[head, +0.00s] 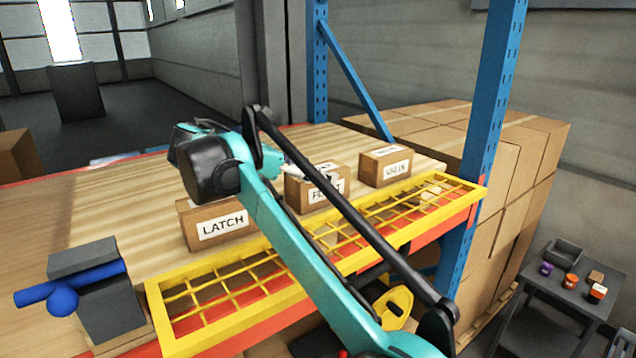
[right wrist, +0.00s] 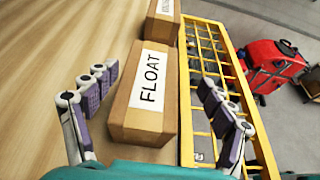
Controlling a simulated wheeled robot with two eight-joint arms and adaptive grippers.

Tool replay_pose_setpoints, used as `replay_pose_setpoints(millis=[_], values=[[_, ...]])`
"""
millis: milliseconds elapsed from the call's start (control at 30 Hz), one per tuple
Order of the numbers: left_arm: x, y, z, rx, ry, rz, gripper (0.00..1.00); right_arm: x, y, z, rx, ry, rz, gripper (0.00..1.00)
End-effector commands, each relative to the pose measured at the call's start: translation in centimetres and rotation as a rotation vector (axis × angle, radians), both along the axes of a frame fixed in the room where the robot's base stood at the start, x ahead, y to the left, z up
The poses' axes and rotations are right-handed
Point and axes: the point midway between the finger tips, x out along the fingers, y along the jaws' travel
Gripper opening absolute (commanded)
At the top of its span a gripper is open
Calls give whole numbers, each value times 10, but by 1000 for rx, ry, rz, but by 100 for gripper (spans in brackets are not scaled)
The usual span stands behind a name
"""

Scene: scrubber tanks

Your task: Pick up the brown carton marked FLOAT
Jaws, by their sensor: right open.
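The brown carton marked FLOAT (right wrist: 148,95) sits on the wooden shelf in the right wrist view, its white label facing up toward the camera. In the head view it is the middle carton (head: 292,194), partly hidden by my right arm. My right gripper (right wrist: 156,82) is open, with one set of fingers on each side of the FLOAT carton. In the head view the gripper's pale fingers (head: 303,172) show just above the carton. My left gripper is not in view.
The LATCH carton (head: 190,233) stands to the left and another labelled carton (head: 372,165) to the right. A yellow grating (head: 155,300) runs along the shelf's front edge. A blue post (head: 487,120) and stacked boxes (head: 535,150) stand at right.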

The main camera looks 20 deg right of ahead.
Motion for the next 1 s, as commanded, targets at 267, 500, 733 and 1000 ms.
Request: replay_pose_setpoints(millis=[267,500,733,1000], values=[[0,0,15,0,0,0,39,14,-34,-16,0,-1,-2,83],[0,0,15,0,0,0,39,16,-40,-20,1,-2,0,83],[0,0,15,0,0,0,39,16,-39,-20,1,-2,0,41],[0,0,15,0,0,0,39,16,-39,-20,1,-2,0,19]])
